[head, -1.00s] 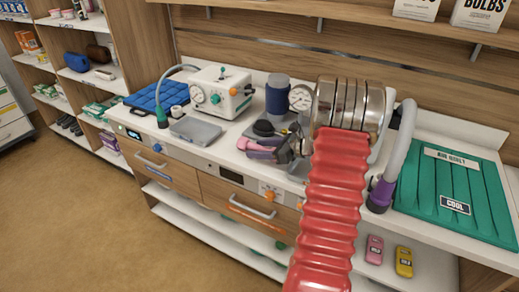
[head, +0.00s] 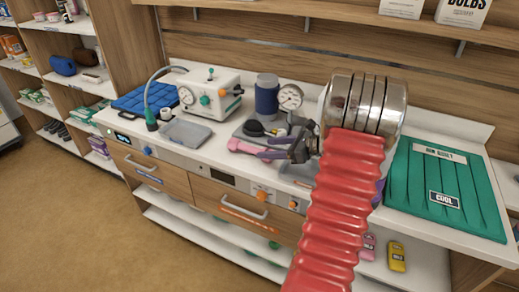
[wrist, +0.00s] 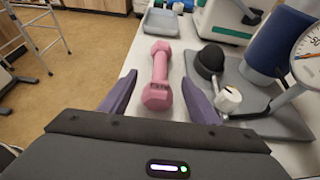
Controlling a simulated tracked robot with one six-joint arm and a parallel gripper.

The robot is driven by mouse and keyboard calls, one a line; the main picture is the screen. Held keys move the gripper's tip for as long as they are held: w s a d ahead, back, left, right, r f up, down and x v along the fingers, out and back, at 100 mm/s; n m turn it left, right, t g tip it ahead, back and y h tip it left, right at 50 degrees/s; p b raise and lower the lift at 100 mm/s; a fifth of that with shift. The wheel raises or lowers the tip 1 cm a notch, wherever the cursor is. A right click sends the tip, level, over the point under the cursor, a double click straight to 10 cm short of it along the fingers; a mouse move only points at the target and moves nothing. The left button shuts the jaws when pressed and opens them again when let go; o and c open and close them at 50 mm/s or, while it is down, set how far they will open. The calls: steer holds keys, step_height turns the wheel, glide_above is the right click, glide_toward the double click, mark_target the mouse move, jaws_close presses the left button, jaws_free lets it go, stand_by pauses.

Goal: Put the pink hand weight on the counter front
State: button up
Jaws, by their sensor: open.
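The pink hand weight (head: 245,146) lies on the white counter, close to its front edge (head: 205,157) and left of the grey base plate of the gauge stand. In the wrist view the hand weight (wrist: 160,72) points away from me, its near end between my purple fingers. My gripper (head: 266,148) is open, with one finger on each side of that near end. The wrist view also shows my gripper (wrist: 158,78).
A black bulb (wrist: 209,61), a blue cylinder (head: 267,95) and a dial gauge (head: 290,96) stand just beyond the weight. A grey tray (head: 184,133) and a white device (head: 210,93) are farther left. A green mat (head: 440,190) lies at the right.

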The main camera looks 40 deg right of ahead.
steer(key=shift+v, duration=1.6)
steer(key=a+r+n+g, duration=0.2)
steer(key=a+n, duration=0.3)
steer(key=a, duration=0.4)
steer(key=a+r+n+g+y, duration=0.1)
steer(key=a+r+n+g, duration=0.25)
steer(key=a, duration=0.65)
steer(key=a+r+n+g, duration=0.1)
steer(key=a+n+g, duration=0.1)
steer(key=a+n, duration=0.55)
steer(key=s+a+r+n+h, duration=0.4)
steer(key=s+a+n+h, duration=0.1)
steer(key=s+a+n, duration=0.9)
steer(key=shift+a+r+n+h, duration=0.2)
steer(key=shift+a+n+h, duration=0.1)
steer(key=shift+a+n, duration=0.55)
steer(key=shift+d, duration=0.15)
steer(key=shift+c, duration=0.3)
